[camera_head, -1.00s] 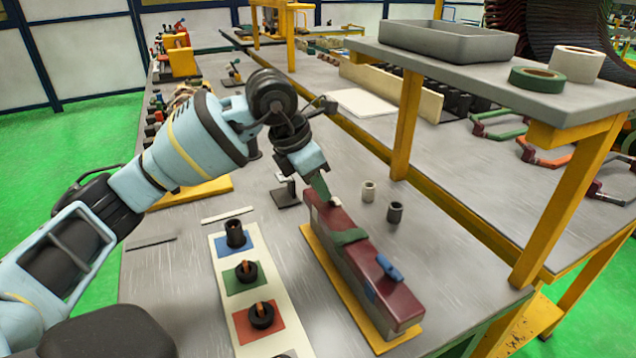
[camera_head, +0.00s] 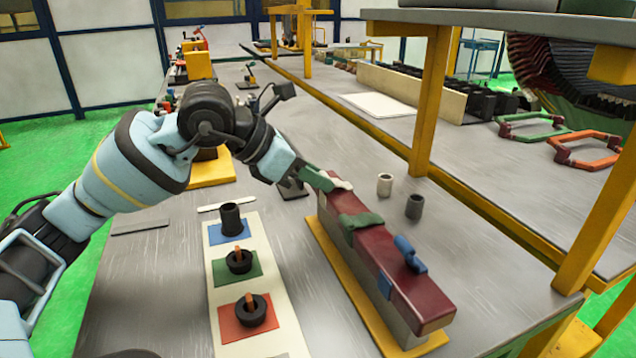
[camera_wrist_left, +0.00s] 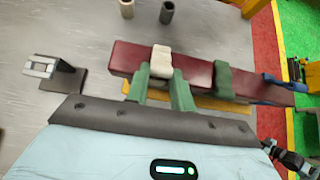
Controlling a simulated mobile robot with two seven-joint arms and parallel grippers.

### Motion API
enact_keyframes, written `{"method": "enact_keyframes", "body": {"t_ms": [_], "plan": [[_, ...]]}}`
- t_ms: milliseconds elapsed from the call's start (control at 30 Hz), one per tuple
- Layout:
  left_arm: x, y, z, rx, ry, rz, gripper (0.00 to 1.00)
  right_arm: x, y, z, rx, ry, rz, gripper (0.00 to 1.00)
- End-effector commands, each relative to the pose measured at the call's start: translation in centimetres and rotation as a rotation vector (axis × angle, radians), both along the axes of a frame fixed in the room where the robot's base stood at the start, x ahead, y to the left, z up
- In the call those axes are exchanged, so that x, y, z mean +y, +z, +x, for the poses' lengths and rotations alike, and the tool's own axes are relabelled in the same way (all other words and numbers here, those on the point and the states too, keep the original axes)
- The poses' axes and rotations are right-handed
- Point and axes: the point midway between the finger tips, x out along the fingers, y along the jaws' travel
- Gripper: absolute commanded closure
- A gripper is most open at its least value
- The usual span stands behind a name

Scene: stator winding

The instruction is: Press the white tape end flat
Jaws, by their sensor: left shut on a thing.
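A dark red bar (camera_head: 385,258) lies on a grey block over a yellow base. The white tape end (camera_head: 343,185) is at the bar's far end; it also shows in the left wrist view (camera_wrist_left: 162,60) as a pale band over the bar. My left gripper (camera_head: 320,180) reaches it from the left. Its green fingers (camera_wrist_left: 163,88) are shut on the white tape, one on each side of it in the wrist view. A green tape (camera_head: 360,225) and a blue tape (camera_head: 408,255) sit further along the bar. My right gripper is out of view.
A shelf post (camera_head: 434,100) rises behind.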

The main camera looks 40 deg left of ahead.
Motion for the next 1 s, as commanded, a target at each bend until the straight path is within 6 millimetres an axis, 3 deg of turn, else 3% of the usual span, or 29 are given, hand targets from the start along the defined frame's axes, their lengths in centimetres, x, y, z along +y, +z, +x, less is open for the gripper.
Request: {"method": "enact_keyframes", "body": {"t_ms": [300,333,500,833,1000], "plan": [[0.0,-0.1,0.0,0.0,-0.001,0.0,0.99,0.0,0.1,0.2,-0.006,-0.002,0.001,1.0],[0.0,-0.1,0.0,0.0,-0.001,0.0,0.75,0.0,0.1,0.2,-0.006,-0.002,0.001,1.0],[0.0,-0.1,0.0,-0.001,-0.001,0.0,0.55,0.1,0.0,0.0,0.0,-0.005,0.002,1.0],[0.2,0.2,-0.2,-0.002,0.0,0.0,0.55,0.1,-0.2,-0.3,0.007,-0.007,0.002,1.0],[1.0,1.4,-1.6,-0.003,0.001,0.002,0.55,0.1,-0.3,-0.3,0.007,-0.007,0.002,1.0]]}}
